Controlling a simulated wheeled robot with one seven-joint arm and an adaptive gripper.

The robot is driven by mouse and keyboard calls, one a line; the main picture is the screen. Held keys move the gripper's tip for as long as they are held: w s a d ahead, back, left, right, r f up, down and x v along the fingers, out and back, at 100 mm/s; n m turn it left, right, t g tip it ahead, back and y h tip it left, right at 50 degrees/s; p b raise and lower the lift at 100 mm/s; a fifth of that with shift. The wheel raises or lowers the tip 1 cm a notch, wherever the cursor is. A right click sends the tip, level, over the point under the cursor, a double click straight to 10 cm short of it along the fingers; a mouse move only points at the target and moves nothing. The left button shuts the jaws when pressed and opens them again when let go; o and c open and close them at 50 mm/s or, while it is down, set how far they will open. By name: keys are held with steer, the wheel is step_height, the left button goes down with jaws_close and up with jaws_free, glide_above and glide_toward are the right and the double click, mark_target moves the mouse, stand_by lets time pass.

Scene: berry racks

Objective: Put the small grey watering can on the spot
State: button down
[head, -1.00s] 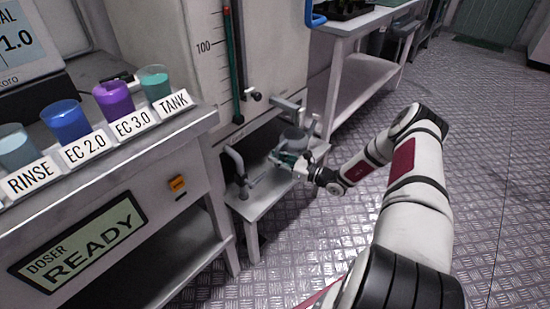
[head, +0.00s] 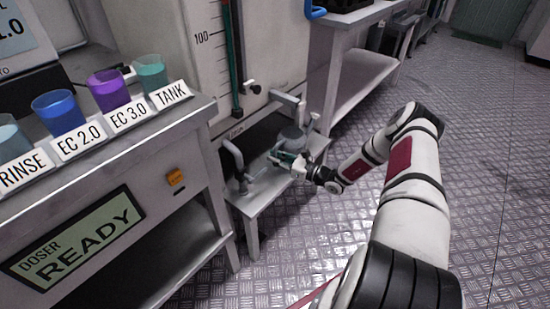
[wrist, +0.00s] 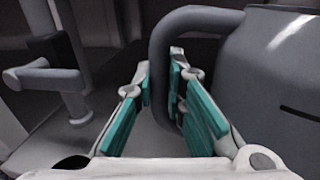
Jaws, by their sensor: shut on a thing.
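The small grey watering can (head: 294,136) is at the low bench below the tank, beside the tap on the tank front. In the wrist view its round body (wrist: 275,75) fills the right side, and its curved handle (wrist: 160,65) runs down between my fingers. My gripper (head: 284,157) is shut on the handle, with teal pads on both sides of it; it also shows in the wrist view (wrist: 160,95). I cannot tell whether the can's base touches the bench. The spot cannot be made out in either view.
The low bench (head: 252,206) carries a grey bent pipe (head: 234,160) left of my gripper. A tap (head: 288,98) juts from the tank (head: 275,45) near the can. The doser table (head: 150,190) with several coloured cups stands at left. Floor at right is clear.

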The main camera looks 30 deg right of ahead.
steer(key=shift+f, duration=0.25)
steer(key=c, duration=1.6)
jaws_free()
steer(key=shift+o, duration=0.2)
steer(key=shift+s, duration=0.1)
steer(key=v, duration=1.2)
